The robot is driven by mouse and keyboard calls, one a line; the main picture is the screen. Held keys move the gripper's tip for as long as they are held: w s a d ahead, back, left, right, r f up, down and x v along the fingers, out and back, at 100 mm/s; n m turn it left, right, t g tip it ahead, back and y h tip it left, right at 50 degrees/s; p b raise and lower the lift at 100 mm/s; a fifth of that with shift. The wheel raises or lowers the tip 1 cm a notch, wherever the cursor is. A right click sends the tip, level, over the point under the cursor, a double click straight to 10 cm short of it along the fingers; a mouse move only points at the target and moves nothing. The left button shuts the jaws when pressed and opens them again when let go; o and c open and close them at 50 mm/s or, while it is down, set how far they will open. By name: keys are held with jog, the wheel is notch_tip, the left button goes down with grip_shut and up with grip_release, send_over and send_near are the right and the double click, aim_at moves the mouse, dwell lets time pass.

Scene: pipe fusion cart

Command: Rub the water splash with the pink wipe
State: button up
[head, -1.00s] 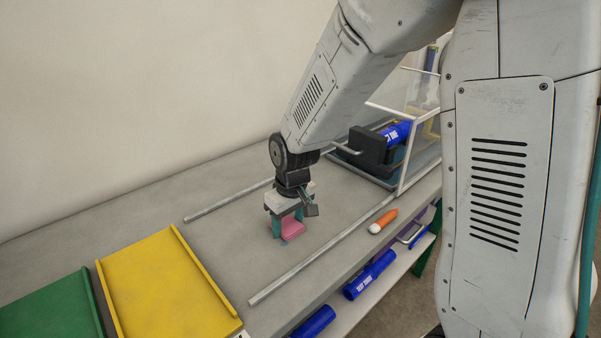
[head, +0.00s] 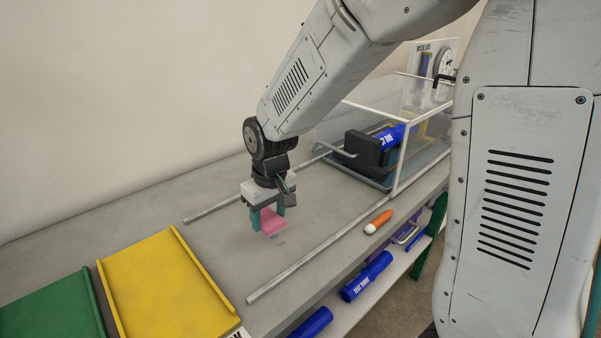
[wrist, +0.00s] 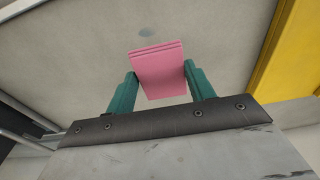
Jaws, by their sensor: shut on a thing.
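My gripper (head: 268,214) is shut on the pink wipe (head: 272,223), with its green fingers on either side of it. In the wrist view the folded wipe (wrist: 158,70) sits between the fingers and extends past their tips. A faint bluish spot on the bench, which looks like the water splash (wrist: 145,32), shows just beyond the wipe. It is a dim mark in the head view (head: 279,238), on the near side of the wipe. The wipe does not cover this spot. I cannot tell whether the wipe touches the bench.
A yellow tray (head: 165,285) and a green tray (head: 50,310) lie to the left. Metal rails (head: 315,255) run along the bench. An orange and white object (head: 378,222) lies by the front edge. A clear framed enclosure (head: 398,165) with a blue pipe stands at the back right.

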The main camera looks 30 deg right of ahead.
jog(key=shift+r, duration=1.6)
jog(key=shift+s, duration=0.1)
